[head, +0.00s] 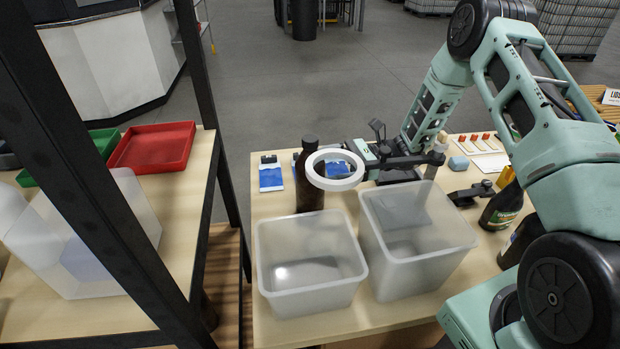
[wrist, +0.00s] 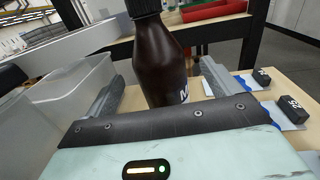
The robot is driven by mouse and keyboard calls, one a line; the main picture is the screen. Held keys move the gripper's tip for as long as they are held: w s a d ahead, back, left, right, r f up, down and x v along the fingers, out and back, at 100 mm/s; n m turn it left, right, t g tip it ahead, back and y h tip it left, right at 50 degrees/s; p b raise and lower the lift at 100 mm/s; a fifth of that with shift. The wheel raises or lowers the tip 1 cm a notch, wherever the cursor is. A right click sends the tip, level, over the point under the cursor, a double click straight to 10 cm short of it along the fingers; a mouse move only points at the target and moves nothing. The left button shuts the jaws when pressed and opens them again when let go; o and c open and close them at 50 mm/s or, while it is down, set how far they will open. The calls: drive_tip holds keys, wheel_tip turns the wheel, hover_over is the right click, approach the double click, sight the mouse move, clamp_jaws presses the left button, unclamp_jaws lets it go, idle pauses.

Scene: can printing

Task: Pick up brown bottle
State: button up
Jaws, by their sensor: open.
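The brown bottle (head: 309,190) stands upright on the wooden table behind the left clear bin in the head view. A white ring partly covers its right side there. In the wrist view the dark brown bottle (wrist: 162,60) with a black cap stands between the two fingers of my gripper (wrist: 161,86). My gripper is open, with one finger on each side of the bottle and a small gap showing on both sides. Part of a white label shows at the bottle's lower right. Its base is hidden behind my gripper in the wrist view.
Two clear bins, left (head: 310,262) and right (head: 415,243), stand in front of the bottle. A white ring (head: 335,182) shows beside it. Dark bottles (head: 499,207) stand at the right under my arm. A black shelf post (head: 193,80) and a red tray (head: 152,147) are at the left.

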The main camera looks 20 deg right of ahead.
drive_tip(key=a+p, duration=0.1)
drive_tip(key=a, duration=0.1)
drive_tip(key=a+p, duration=0.1)
drive_tip(key=a, duration=0.1)
drive_tip(key=shift+w+a+f, duration=0.15)
drive_tip(key=shift+w+a, duration=0.05)
drive_tip(key=shift+a, duration=0.15)
drive_tip(key=c, duration=1.4)
drive_tip(key=shift+c, duration=0.7)
